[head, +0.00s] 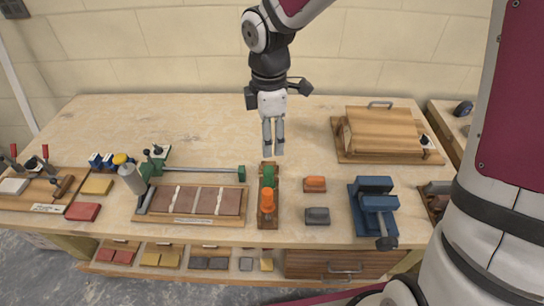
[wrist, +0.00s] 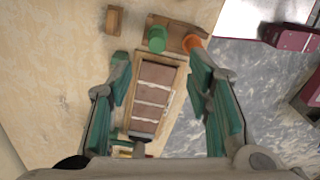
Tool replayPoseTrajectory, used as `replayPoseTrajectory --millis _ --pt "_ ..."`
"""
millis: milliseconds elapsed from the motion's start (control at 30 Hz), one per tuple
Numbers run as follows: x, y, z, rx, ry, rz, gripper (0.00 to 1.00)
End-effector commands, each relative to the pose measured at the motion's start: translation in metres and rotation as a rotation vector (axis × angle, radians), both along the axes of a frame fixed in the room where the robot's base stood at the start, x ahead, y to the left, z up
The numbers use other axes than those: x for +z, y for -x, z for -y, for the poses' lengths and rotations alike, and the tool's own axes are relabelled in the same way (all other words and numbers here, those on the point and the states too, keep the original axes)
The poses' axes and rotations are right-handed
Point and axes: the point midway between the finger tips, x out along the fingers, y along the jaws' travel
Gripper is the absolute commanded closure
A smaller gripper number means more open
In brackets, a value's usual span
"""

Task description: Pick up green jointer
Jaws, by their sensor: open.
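The green jointer (head: 268,174) stands in the back part of a narrow wooden holder (head: 268,222), with an orange-handled tool (head: 267,202) in front of it. My gripper (head: 273,148) hangs pointing down, just behind and above the green jointer, apart from it. Its two fingers are open with nothing between them. In the wrist view the green jointer (wrist: 157,39) shows as a short green cylinder beyond the fingertips, with the orange tool (wrist: 192,42) to its right. The lower part of the green jointer is hidden in the holder.
A tray of brown tiles (head: 200,218) lies left of the holder. An orange block (head: 315,184) and a grey block (head: 317,215) lie to its right, then a blue vise (head: 375,205). A wooden box (head: 382,130) stands back right. The table behind the holder is clear.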

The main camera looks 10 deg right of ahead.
Motion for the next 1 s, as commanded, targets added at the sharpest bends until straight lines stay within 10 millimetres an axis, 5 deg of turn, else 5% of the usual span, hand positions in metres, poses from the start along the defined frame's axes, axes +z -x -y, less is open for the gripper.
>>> replayPoseTrajectory --millis 500,1000 --pt "-0.076 -0.001 -0.003 0.020 -0.007 -0.006 0.54" --pt "-0.124 -0.004 -0.004 0.019 -0.005 -0.008 0.54"
